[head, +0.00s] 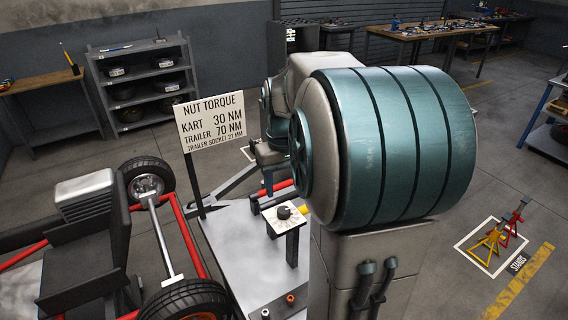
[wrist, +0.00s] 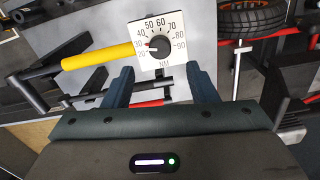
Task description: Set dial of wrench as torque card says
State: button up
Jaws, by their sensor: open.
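The torque card (head: 210,121) stands on a post in the head view and reads kart 30 NM, trailer 70 NM, trailer socket 21 MM. The wrench's dial (wrist: 159,46) is a dark round knob on a white scale plate (wrist: 172,29) marked 20 to 90 NM. Its small red mark points left, close to 30. The dial also shows in the head view (head: 284,212). The yellow wrench handle (wrist: 98,56) lies left of the plate. My gripper (wrist: 162,78) is open and empty, its fingers apart below the dial in the picture, not touching it. In the head view my arm hides my gripper.
A kart with a red frame (head: 188,240) and black wheels stands at left. A grey bench top (head: 228,240) lies under the dial stand. Shelves (head: 143,88) and workbenches (head: 420,32) line the back. Yellow and red stands (head: 492,240) are on the floor at right.

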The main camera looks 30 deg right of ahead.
notch_tip(320, 180, up, 6)
jog(key=shift+r, duration=0.25)
jog(key=shift+a, duration=0.1)
dwell(0.4)
